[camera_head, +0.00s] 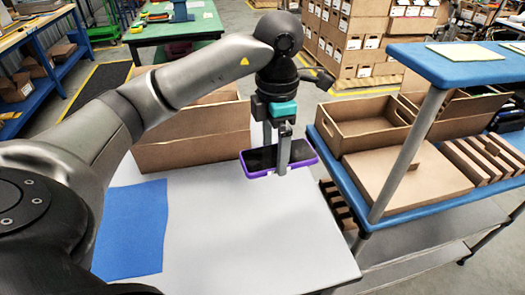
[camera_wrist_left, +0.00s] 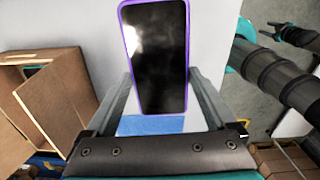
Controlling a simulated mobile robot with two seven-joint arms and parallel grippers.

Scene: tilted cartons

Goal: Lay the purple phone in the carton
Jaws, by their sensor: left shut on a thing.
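The phone (camera_head: 277,161) has a dark screen and a purple case. My left gripper (camera_head: 283,170) is shut on it and holds it above the grey-white table, screen side showing. In the left wrist view the phone (camera_wrist_left: 155,55) stands out between the two fingers (camera_wrist_left: 160,100). The brown open carton (camera_head: 193,153) is on the table just left of the phone and behind it, tilted. It also shows at the left of the wrist view (camera_wrist_left: 55,105). Its inside is mostly hidden by my arm in the head view.
A blue mat (camera_head: 130,230) lies on the table's left (camera_head: 240,245). A blue-topped rack (camera_head: 440,68) with a brown tray (camera_head: 362,124) and flat boxes stands close on the right. The table's front middle is clear.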

